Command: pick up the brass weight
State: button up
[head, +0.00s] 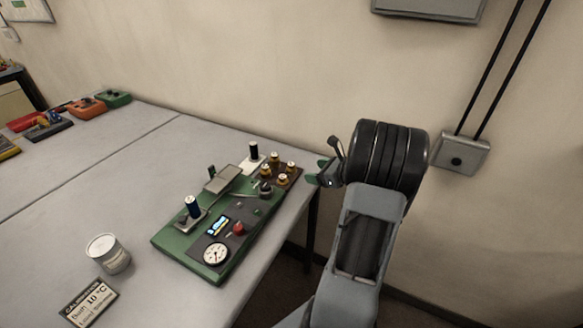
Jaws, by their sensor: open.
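Several small brass weights (283,180) stand together on a dark brown holder (293,184) at the far right end of a green apparatus board (165,240). They are small in the picture, and which one the task means cannot be told. My gripper (318,172) is open and hangs beyond the right edge of the table, a short way right of the weights. It is apart from them, and nothing shows between its jaws. The arm partly hides the jaws.
A black-topped post (253,151) stands behind.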

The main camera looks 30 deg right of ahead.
aim_at(294, 166)
jog(key=shift+m+t+h, duration=0.3)
jog(key=shift+m+t, duration=0.2)
jog(key=shift+m, duration=0.3)
jog(key=w+f, duration=0.1)
jog(key=w, duration=0.1)
jog(key=w+f, duration=0.1)
jog(key=w, duration=0.1)
jog(key=w+f+p, duration=0.1)
jog(key=w, duration=0.1)
jog(key=shift+d, duration=0.3)
jog(key=shift+p+x, duration=0.75)
jog(key=shift+x, duration=2.55)
jog(key=shift+a, duration=0.2)
jog(key=c, duration=1.1)
jog(key=shift+c, duration=0.2)
jog(key=shift+r, duration=0.1)
